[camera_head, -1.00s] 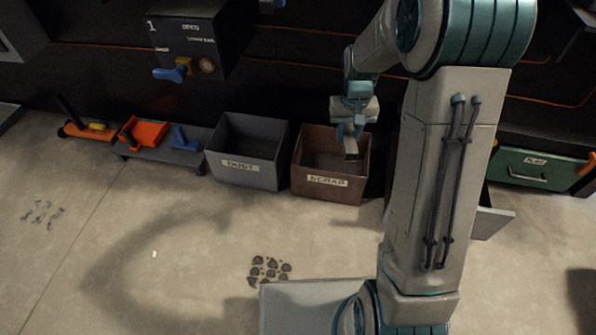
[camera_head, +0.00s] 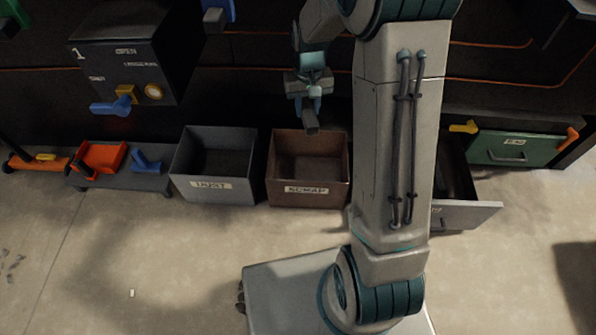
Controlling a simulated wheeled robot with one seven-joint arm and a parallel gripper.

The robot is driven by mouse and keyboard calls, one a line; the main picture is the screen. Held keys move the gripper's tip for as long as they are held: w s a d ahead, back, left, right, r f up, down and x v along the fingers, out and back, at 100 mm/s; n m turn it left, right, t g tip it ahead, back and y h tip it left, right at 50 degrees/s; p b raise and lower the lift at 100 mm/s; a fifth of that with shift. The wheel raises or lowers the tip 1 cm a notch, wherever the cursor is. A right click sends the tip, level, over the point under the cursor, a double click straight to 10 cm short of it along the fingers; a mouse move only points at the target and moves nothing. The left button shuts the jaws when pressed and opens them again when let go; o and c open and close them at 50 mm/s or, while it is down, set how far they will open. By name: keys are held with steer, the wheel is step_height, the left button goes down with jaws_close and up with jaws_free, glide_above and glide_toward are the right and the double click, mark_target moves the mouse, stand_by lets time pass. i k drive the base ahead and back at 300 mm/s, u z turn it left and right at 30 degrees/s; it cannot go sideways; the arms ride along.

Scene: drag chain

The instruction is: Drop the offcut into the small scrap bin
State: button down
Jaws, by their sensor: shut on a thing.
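The scrap bin (camera_head: 309,194) is a brown open-topped box with a label reading SCRAP, standing on the floor left of my arm. My gripper (camera_head: 310,106) points down above the bin's back part and is shut on the offcut (camera_head: 311,124), a small grey-brown piece. The offcut hangs below the fingers and overlaps the bin's back rim in the picture. I cannot tell its exact height above the bin. The inside of the bin shows partly and looks empty.
A grey bin (camera_head: 212,188) labelled DUST stands just left. Further left is a low grey platform (camera_head: 120,181) with orange and blue items. A black box (camera_head: 125,55) with a blue handle is above. A drawer (camera_head: 466,214) stands open at right. The floor in front is mostly clear.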

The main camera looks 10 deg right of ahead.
mark_target(311, 178)
steer(key=z, duration=3.2)
steer(key=k, duration=1.25)
steer(key=u, duration=1.55)
steer(key=i, duration=0.5)
